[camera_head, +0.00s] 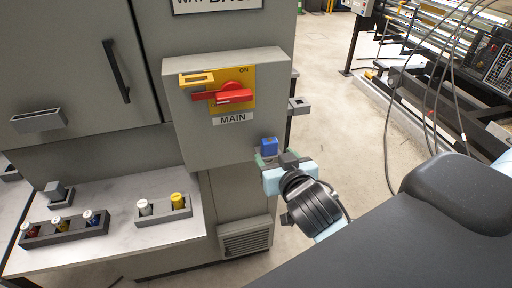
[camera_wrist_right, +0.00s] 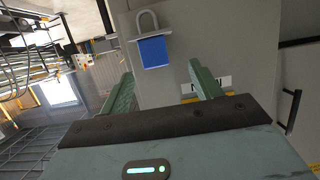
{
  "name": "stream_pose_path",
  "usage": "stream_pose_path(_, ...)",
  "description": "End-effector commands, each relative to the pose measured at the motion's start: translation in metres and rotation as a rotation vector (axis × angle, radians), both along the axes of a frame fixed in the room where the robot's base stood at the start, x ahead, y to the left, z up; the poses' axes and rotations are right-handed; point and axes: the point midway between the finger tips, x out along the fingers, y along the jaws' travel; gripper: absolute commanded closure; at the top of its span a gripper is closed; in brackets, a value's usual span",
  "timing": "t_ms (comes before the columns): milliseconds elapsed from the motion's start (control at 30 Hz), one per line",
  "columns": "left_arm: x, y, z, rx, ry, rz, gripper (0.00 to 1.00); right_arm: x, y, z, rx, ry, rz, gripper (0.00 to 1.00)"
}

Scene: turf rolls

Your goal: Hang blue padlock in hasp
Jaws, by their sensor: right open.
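The blue padlock (camera_head: 269,146) is at the lower right of the grey switch box, just beyond my right gripper (camera_head: 268,160). In the right wrist view the padlock (camera_wrist_right: 154,52) shows a blue body and a grey shackle, with a thin pale plate between them. What supports it is unclear. The right gripper (camera_wrist_right: 163,85) is open; its two green fingers are apart, with the padlock ahead of their tips and a gap visible. A yellow slotted bracket (camera_head: 197,79), possibly the hasp, is beside the red switch handle (camera_head: 232,95). My left gripper is out of view.
The grey switch box (camera_head: 190,135) bears a MAIN label (camera_head: 236,118). A grey bracket (camera_head: 299,106) sticks out at its right. A bench (camera_head: 120,238) at the lower left holds trays of small coloured items. Dark cables (camera_head: 400,110) hang at the right. Open floor lies behind the gripper.

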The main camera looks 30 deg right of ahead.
Motion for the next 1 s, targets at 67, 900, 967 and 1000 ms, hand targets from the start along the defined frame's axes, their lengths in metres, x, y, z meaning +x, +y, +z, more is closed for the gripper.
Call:
stream_pose_path(67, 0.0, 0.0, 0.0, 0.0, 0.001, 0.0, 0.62, 0.0, -0.001, 0.003, 0.001, -0.004, -0.005, 0.36)
stream_pose_path(900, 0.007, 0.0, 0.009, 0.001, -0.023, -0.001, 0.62, 0.048, -0.018, -0.007, -0.004, -0.008, -0.006, 0.36)
stream_pose_path(967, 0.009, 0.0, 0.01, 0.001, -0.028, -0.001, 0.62, 0.055, -0.021, -0.008, -0.002, -0.01, -0.006, 0.36)
stream_pose_path(1000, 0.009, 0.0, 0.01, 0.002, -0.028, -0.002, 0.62, 0.059, -0.021, -0.011, -0.001, -0.008, -0.006, 0.36)
